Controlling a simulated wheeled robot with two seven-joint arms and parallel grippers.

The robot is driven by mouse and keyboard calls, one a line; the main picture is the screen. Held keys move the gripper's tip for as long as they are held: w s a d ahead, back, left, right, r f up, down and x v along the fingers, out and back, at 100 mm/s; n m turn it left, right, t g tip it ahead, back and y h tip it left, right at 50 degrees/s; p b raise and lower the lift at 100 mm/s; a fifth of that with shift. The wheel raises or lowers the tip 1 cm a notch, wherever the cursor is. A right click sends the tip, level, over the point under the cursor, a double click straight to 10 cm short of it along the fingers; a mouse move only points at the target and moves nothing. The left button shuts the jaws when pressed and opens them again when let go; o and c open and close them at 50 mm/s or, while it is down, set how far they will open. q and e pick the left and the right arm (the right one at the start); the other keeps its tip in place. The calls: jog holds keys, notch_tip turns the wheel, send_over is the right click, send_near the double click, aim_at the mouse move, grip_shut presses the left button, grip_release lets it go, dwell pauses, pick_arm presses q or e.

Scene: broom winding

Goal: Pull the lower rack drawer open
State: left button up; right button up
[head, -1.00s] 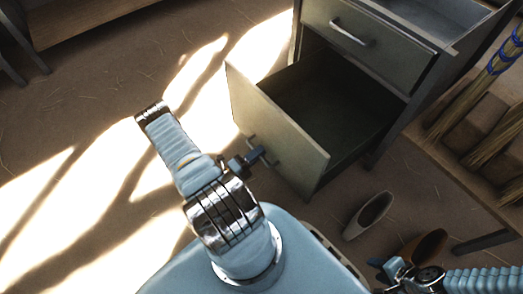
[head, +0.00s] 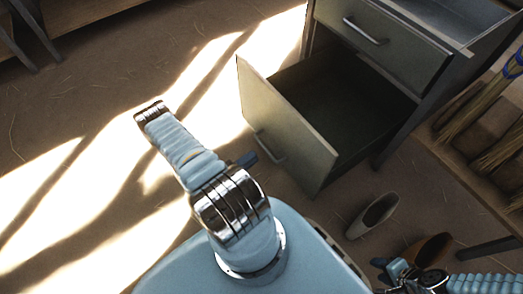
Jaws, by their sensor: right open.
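The lower rack drawer (head: 282,120) is pulled well out of the grey rack, with its dark, empty-looking inside showing. Its bar handle (head: 268,148) is on the front panel, with nothing around it. The upper drawer (head: 380,42) above it is shut. My right gripper (head: 381,271) is at the lower right, open and empty, away from the drawer.
A pale shoe-like object (head: 373,215) and a brown one (head: 428,248) are below the rack on the right. Straw bundles (head: 468,108) and brown blocks stand at the right edge. The sunlit floor (head: 60,205) on the left is clear.

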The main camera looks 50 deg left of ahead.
pick_arm(q)
jog(key=v, duration=0.7)
jog(key=shift+s+r, duration=0.1)
jog(key=shift+s, duration=0.05)
